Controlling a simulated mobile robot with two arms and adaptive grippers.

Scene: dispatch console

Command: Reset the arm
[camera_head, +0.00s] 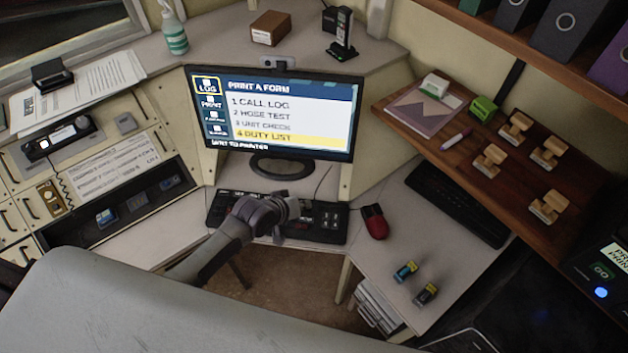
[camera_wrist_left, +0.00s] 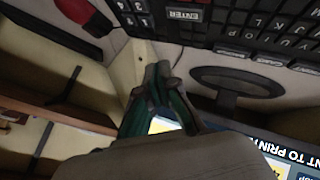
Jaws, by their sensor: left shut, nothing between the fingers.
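My left arm comes in from the lower left in the head view. My left gripper (camera_head: 293,208) is shut and empty, in front of the monitor and over the black keyboard (camera_head: 322,234), hiding part of its keys. In the left wrist view the shut fingers (camera_wrist_left: 160,72) show close together, with the keyboard (camera_wrist_left: 240,22) and its ENTER key beyond them. I cannot tell whether they touch anything. The monitor (camera_head: 285,85) shows "PRINT A FORM" with "4 DUTY LIST" highlighted and a line about the printer below. My right gripper is not in view.
A red mouse (camera_head: 374,221) lies right of the keyboard. Two small cartridges (camera_head: 405,271) lie on the right desk (camera_head: 440,235). A wooden shelf (camera_head: 468,150) with several stamps juts out at the right.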

